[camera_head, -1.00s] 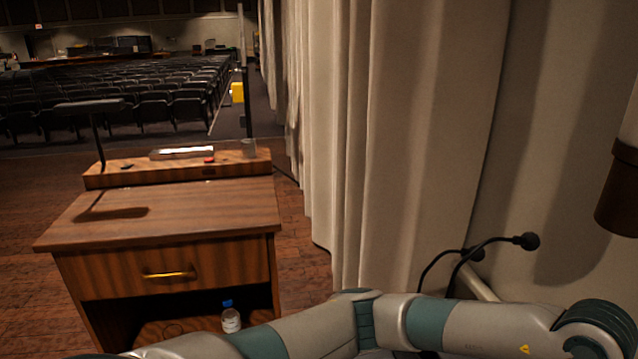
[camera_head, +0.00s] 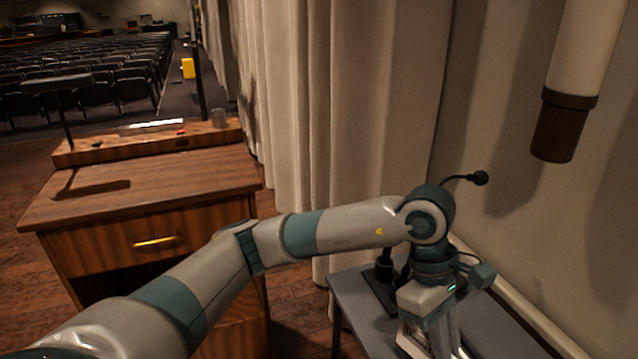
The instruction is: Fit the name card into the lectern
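The wooden lectern (camera_head: 140,185) stands at left, with a drawer, an open shelf below and a raised back ledge. A bright white strip (camera_head: 152,126) lies on the ledge; I cannot tell what it is. My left arm reaches across from the lower left. My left gripper (camera_head: 430,345) points down over a grey table at the lower right. A small pale and brown patch shows beside its fingers; I cannot tell if it is the name card or if it is held. The fingertips run near the bottom edge of the picture. My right gripper is not in view.
The grey table (camera_head: 355,295) carries a dark stand (camera_head: 380,290) close behind my gripper. A curtain (camera_head: 350,120) and wall bound the right side.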

